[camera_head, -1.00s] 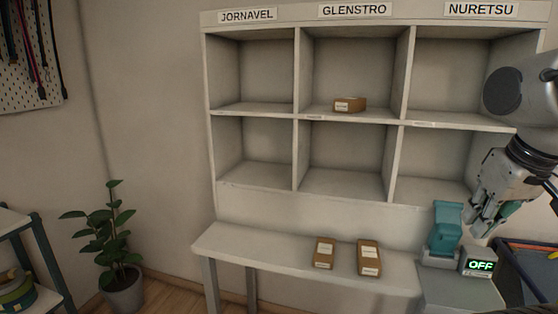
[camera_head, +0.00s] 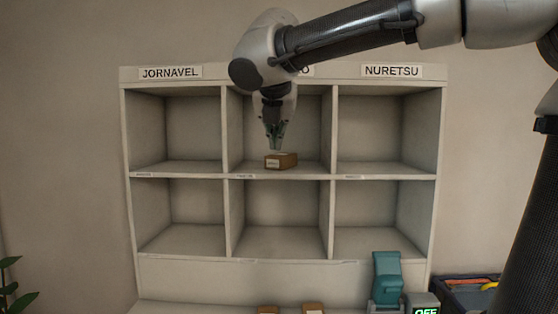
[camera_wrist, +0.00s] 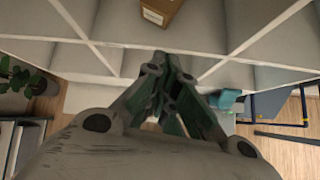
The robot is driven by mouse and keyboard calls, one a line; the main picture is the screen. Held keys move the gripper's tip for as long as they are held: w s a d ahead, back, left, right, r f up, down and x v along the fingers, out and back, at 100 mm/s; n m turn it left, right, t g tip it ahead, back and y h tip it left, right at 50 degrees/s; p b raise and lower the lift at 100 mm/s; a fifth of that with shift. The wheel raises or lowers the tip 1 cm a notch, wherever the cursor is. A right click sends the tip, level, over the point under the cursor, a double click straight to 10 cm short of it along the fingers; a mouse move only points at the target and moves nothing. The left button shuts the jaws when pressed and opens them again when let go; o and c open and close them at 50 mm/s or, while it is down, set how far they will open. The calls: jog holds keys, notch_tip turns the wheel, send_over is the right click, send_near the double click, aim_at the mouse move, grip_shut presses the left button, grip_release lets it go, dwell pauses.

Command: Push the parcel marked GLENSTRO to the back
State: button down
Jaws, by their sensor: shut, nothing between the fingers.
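A small brown parcel (camera_head: 281,161) with a white label sits on the floor of the upper middle compartment, near its front edge. The column's name sign is mostly hidden behind my arm. My gripper (camera_head: 274,140) points down in front of the upper middle compartment, just above the parcel in the head view. It is shut and empty. In the wrist view the parcel (camera_wrist: 160,10) shows at the top edge, beyond the fingertips (camera_wrist: 165,58), with a gap between. The writing on the parcel's label is too small to read.
The shelf (camera_head: 285,178) has upper and lower compartments in three columns; the others look empty. Two parcels (camera_head: 313,309) lie on the bench below.

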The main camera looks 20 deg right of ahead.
aim_at(281, 155)
jog(key=w+d+f, duration=0.1)
jog(key=w+f, duration=0.1)
jog(key=w+f+n, duration=0.1)
jog(key=w+f, duration=0.1)
jog(key=f, duration=0.1)
jog(key=w+d+f+n, duration=0.1)
jog(key=w+f, duration=0.1)
jog(key=w, duration=0.1)
jog(key=shift+d+f, duration=0.3)
jog(key=shift+d, duration=0.05)
jog(key=shift+w+d+r, duration=0.1)
jog(key=shift+w+d, duration=0.05)
jog(key=shift+w, duration=0.4)
jog(key=shift+w+d+r, duration=0.1)
jog(key=shift+w+d, duration=0.05)
jog(key=shift+w, duration=0.4)
jog(key=shift+w+d, duration=0.2)
jog(key=shift+w, duration=0.45)
jog(key=w+d, duration=0.1)
jog(key=w, duration=0.4)
jog(key=w+d, duration=0.1)
jog(key=w, duration=0.2)
jog(key=shift+d, duration=0.3)
